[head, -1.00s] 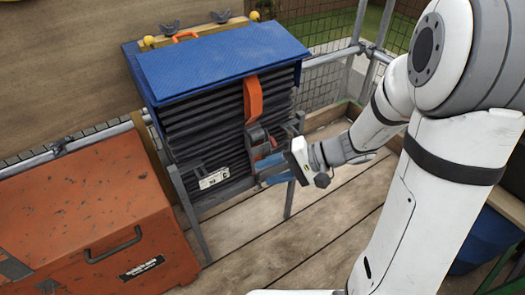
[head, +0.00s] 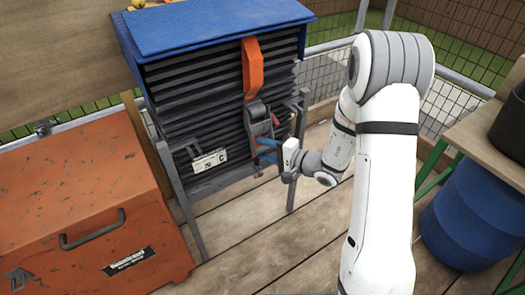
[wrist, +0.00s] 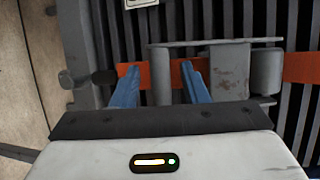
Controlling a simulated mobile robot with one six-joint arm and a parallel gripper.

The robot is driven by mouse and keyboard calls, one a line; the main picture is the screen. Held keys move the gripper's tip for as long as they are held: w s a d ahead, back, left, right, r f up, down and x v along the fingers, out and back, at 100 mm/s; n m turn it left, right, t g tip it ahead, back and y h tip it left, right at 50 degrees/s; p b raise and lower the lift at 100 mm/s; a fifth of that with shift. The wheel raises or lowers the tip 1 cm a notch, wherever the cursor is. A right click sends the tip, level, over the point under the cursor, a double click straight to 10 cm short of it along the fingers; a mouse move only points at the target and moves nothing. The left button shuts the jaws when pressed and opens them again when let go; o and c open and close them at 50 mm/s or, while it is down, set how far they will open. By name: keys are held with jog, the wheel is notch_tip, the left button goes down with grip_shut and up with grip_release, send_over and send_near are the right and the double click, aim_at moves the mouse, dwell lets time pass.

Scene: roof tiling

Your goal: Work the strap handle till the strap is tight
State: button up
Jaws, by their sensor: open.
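An orange strap (head: 252,68) runs down over the front of a stack of dark ribbed tiles (head: 205,108) and into a grey metal ratchet with its handle (head: 260,118). My gripper (head: 267,152) is at the lower part of the ratchet, reaching in from the right. In the wrist view its two blue fingers (wrist: 158,82) are apart, in front of the grey ratchet frame (wrist: 228,78), with orange strap (wrist: 159,75) showing between them. I cannot tell whether the fingers touch the handle. The fingertips partly cover the ratchet.
A blue cover (head: 210,22) lies over the stack, which stands in a grey metal frame (head: 172,185). A white label (head: 207,161) is on the tiles. An orange toolbox (head: 75,205) stands at left, a blue barrel (head: 465,220) at right. Plank floor (head: 245,235) lies open in front.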

jog(key=shift+w+a+f, duration=0.1)
jog(key=shift+w+a, duration=0.2)
jog(key=shift+a, duration=0.15)
grip_shut()
dwell(0.4)
